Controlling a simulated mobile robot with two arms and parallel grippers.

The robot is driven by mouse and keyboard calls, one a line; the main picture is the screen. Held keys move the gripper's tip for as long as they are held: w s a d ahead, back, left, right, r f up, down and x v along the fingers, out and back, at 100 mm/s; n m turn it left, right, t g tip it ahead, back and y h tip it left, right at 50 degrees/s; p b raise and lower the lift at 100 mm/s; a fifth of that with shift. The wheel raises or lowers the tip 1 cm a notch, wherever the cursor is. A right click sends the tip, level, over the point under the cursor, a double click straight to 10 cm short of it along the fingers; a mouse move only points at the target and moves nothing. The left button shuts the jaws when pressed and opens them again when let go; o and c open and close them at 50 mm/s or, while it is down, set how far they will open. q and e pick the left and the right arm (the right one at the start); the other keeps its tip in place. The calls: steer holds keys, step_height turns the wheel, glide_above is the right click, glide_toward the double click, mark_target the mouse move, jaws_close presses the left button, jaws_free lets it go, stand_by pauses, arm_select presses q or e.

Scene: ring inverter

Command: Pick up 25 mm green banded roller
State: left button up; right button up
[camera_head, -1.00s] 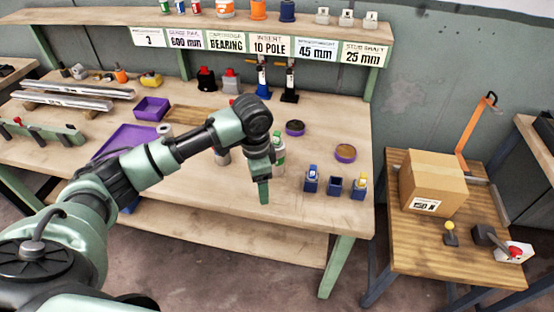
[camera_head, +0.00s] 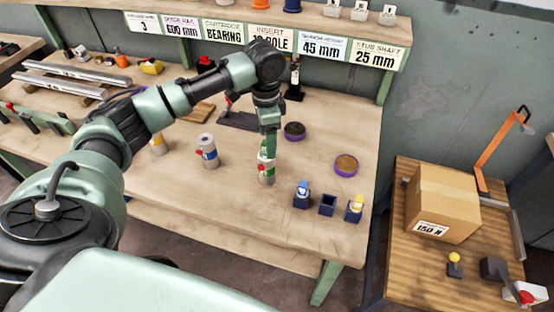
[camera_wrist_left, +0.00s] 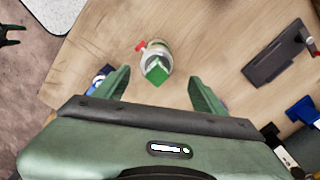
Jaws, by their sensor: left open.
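The green banded roller (camera_head: 266,173) stands upright on the bench top, pale grey with a small red tab on its left side. In the left wrist view the roller (camera_wrist_left: 150,48) lies ahead between the fingers, with a green patch toward the camera. My left gripper (camera_head: 268,150) is just above the roller, pointing down and hiding its upper part. In the left wrist view my left gripper (camera_wrist_left: 158,78) is open, one finger on each side of the roller with gaps. I cannot tell whether the fingertips reach down past its top. My right gripper is not recognisable in view.
A blue banded roller (camera_head: 207,151) and a yellow banded roller (camera_head: 158,143) stand to the left. Small dark blue holders (camera_head: 327,205) stand right of the roller. The bench front is clear.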

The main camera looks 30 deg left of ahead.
mark_target(266, 158)
arm_select(q)
steer(key=shift+f, duration=0.45)
steer(key=shift+s+f+p, duration=0.3)
steer(key=shift+f, duration=0.3)
steer(key=shift+s+f+p, duration=0.25)
steer(key=shift+f, duration=0.35)
step_height(266, 158, down, 4)
steer(key=shift+r+p, duration=0.15)
steer(key=shift+p, duration=0.3)
steer(key=shift+w+f, duration=0.1)
steer(key=shift+f, duration=0.25)
steer(key=shift+r, duration=0.1)
jaws_close()
arm_select(e)
steer(key=shift+s+r, duration=0.8)
steer(key=shift+r, duration=0.2)
